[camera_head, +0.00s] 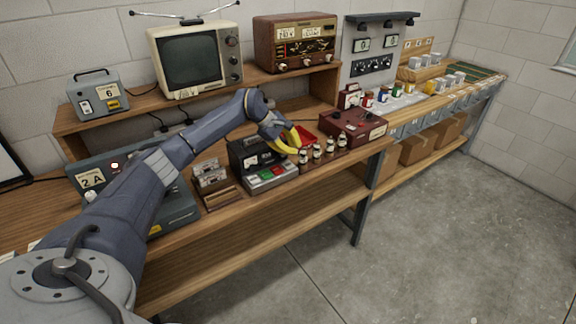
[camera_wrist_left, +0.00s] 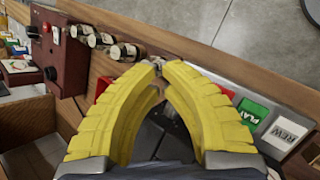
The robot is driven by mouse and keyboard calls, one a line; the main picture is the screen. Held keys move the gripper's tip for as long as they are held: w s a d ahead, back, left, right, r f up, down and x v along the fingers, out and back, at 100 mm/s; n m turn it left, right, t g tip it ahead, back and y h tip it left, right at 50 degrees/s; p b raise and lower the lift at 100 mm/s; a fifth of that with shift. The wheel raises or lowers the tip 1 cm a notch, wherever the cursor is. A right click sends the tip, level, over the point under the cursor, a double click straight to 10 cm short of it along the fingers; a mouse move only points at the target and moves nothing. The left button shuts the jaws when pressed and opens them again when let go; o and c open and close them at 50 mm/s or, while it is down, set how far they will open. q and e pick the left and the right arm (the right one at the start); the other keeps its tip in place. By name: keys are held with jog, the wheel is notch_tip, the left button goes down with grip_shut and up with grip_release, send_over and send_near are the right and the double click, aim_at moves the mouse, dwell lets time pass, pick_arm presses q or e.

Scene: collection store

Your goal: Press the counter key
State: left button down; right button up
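The dark cassette recorder (camera_head: 247,155) sits on the bench in the head view, with a row of keys along its front. In the left wrist view, a white REW key (camera_wrist_left: 286,132), a green PLAY key (camera_wrist_left: 252,112) and part of a red key (camera_wrist_left: 226,91) show right of the fingers. I see no key labelled counter; the fingers cover part of the recorder. My left gripper (camera_head: 298,148) has yellow fingers and is over the right end of the recorder. In the wrist view its fingertips (camera_wrist_left: 158,68) meet, with nothing visible held. My right gripper is not in view.
Several small bottles (camera_head: 316,152) stand just right of the gripper, before a dark red box (camera_head: 352,127) with knobs. A red tray (camera_head: 307,136) lies behind the fingers. A cassette rack (camera_head: 210,177) stands left of the recorder. A television (camera_head: 195,60) is on the shelf above.

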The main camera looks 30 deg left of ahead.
aim_at(293, 164)
pick_arm(q)
jog(key=shift+f, duration=1.75)
jog(key=shift+f, duration=0.1)
dwell(0.3)
jog(key=shift+f, duration=0.3)
jog(key=shift+f, duration=0.5)
dwell(0.8)
jog(key=shift+r, duration=0.1)
dwell(0.3)
jog(key=shift+r, duration=0.8)
jog(key=shift+r, duration=0.1)
jog(key=shift+r, duration=2.4)
